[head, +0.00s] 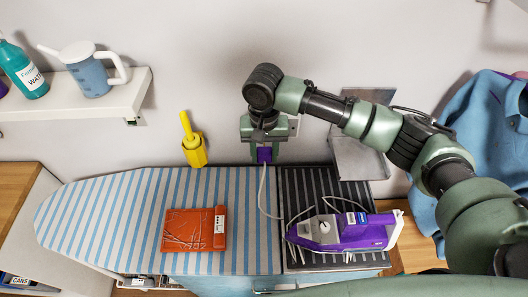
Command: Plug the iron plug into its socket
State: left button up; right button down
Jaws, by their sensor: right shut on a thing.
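My right gripper (264,147) is in front of the wall, above the back edge of the ironing board. A pale cord (263,192) hangs from the plug and runs toward the purple and white iron (346,231), which lies on a dark ribbed rest at the right. I cannot tell whether the plug touches anything there. My left gripper is not in view.
The striped ironing board (120,222) carries a red box (195,231). A yellow holder (193,150) is on the wall to the left. A shelf (130,99) holds a watering can (88,70) and a teal bottle (22,70). Blue shirts (480,135) hang at right.

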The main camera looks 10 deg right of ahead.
jog(key=shift+r+p, duration=0.1)
jog(key=shift+p, duration=0.2)
jog(key=shift+w+p, duration=0.3)
jog(key=shift+w, duration=0.35)
jog(key=shift+w+d, duration=0.2)
jog(key=shift+w, duration=0.55)
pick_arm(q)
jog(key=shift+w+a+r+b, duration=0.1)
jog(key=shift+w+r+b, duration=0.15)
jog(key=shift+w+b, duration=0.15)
pick_arm(e)
jog(key=shift+w+d, duration=0.15)
jog(key=shift+w, duration=0.55)
jog(key=shift+w+d, duration=0.1)
jog(key=shift+w, duration=0.55)
pick_arm(q)
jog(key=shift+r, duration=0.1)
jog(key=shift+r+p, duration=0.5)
jog(key=shift+p, duration=0.15)
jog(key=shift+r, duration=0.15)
